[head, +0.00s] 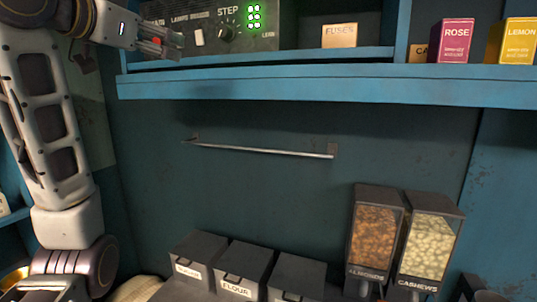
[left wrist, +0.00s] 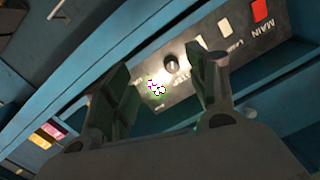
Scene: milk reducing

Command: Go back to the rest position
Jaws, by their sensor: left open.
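My left gripper (head: 168,43) is raised at the upper left in the head view, in front of the dark control panel (head: 215,14) on the blue shelf. In the left wrist view its two fingers (left wrist: 165,85) are spread apart with nothing between them. The panel (left wrist: 205,58) shows behind the fingers, with a round knob, pale switches, a red switch and lit dots. The knob (head: 225,34) beside the word STEP and green lights (head: 254,17) show in the head view. I cannot tell whether the fingers touch the panel. My right gripper is not in view.
The blue shelf edge (head: 330,88) runs below the panel. A FUSES box (head: 340,36), a ROSE box (head: 452,42) and a LEMON box (head: 513,42) stand on it. A metal rail (head: 262,150) is below. Bins (head: 243,268) and nut dispensers (head: 374,235) stand at the bottom.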

